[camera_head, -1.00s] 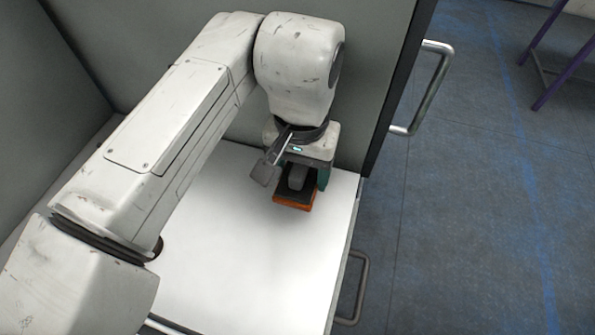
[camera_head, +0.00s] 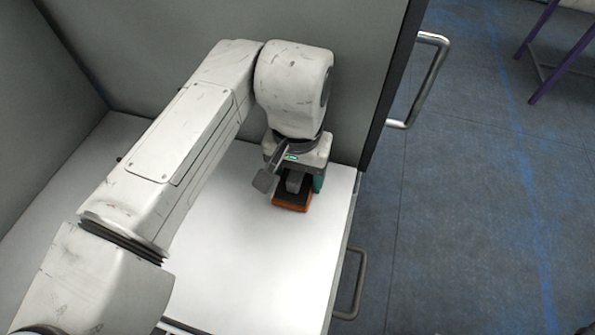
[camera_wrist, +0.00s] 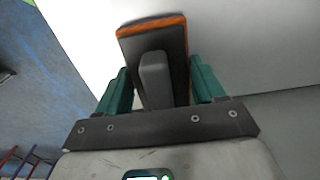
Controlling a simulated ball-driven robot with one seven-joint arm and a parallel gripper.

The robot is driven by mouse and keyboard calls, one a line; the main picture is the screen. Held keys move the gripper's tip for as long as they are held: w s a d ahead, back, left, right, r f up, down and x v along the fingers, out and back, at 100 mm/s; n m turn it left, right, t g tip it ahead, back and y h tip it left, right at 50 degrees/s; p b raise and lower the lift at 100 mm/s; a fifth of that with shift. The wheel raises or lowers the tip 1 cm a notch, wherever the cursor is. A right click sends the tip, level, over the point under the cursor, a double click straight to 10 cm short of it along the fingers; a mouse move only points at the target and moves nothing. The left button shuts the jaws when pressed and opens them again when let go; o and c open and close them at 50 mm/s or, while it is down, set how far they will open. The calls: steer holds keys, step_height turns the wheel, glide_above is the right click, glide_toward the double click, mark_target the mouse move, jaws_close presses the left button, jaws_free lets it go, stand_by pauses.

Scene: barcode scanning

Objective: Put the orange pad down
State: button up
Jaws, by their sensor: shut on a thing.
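The orange pad (camera_head: 291,206) has a dark top with a grey raised block, and an orange edge. It is at the white surface near its back right, below my gripper (camera_head: 298,184). In the wrist view the pad (camera_wrist: 151,27) lies between the green fingers of my gripper (camera_wrist: 160,90), which is shut on it. A shadow shows beside the pad there. I cannot tell whether its underside touches the surface.
The white surface (camera_head: 250,260) is bare in front of and to the left of the pad. A grey wall (camera_head: 220,50) stands behind. A metal handle (camera_head: 428,80) juts out at the right, and blue floor (camera_head: 470,220) lies beyond the right edge.

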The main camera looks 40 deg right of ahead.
steer(key=shift+s+f, duration=0.15)
steer(key=shift+f, duration=0.45)
steer(key=o, duration=1.2)
steer(key=shift+f, duration=0.15)
step_height(320, 180, up, 14)
steer(key=shift+f+p, duration=0.1)
steer(key=shift+p, duration=0.55)
